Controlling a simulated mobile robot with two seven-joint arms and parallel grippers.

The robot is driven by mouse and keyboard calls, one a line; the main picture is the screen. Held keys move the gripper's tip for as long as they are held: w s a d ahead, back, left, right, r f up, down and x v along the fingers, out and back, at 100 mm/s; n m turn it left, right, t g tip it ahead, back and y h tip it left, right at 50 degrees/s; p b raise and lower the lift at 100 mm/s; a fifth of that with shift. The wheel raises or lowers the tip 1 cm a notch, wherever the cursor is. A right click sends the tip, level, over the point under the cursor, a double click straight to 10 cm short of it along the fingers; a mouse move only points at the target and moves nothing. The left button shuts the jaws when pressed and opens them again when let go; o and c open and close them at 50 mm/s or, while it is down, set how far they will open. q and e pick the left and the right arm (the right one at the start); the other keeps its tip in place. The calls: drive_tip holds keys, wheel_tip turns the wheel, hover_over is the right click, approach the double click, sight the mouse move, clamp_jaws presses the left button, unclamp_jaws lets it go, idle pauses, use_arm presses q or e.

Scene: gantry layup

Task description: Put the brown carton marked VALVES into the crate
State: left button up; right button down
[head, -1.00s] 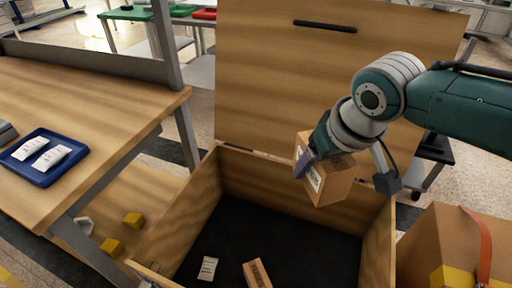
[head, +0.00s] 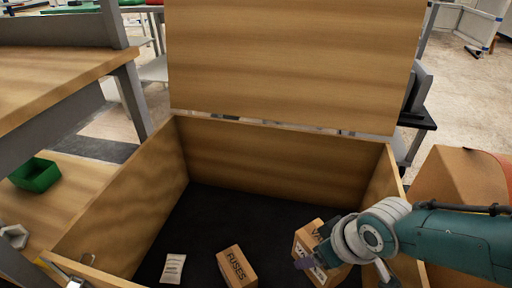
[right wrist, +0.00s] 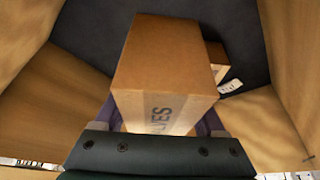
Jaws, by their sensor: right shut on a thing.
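The brown carton marked VALVES (head: 309,240) is in my right gripper (head: 346,268), inside the open wooden crate (head: 275,153), near its right wall and low over the dark floor. I cannot tell whether it touches the floor. In the right wrist view, the fingers of my right gripper (right wrist: 160,120) are on both sides of the carton (right wrist: 165,60), with its VALVES print facing the palm. My left gripper is not in view.
A brown FUSES carton (head: 237,267) and a white packet (head: 173,268) lie on the crate floor left of the held carton. The raised lid (head: 290,60) stands behind. A large brown box (head: 456,180) stands right of the crate. A green bin (head: 34,175) sits on the lower left shelf.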

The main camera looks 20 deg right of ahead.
drive_tip(key=b, duration=0.9)
hover_over(299, 286)
drive_tip(key=s, duration=0.2)
drive_tip(key=f, duration=1.1)
drive_tip(key=shift+w+d+f, duration=0.15)
drive_tip(key=shift+w+f, duration=0.1)
drive_tip(key=shift+f, duration=0.05)
wheel_tip(299, 286, down, 4)
drive_tip(key=b, duration=0.4)
drive_tip(key=shift+f, duration=0.25)
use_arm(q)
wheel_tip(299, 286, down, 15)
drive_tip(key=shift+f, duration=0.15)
use_arm(e)
unclamp_jaws()
drive_tip(key=p+v, duration=0.6)
drive_tip(key=p, duration=0.1)
drive_tip(key=shift+r, duration=0.4)
use_arm(q)
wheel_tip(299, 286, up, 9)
drive_tip(key=p, duration=0.1)
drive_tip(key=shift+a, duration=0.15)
use_arm(e)
drive_tip(key=shift+s+d+r, duration=0.15)
drive_tip(key=shift+s+r, duration=0.25)
drive_tip(key=shift+r, duration=0.15)
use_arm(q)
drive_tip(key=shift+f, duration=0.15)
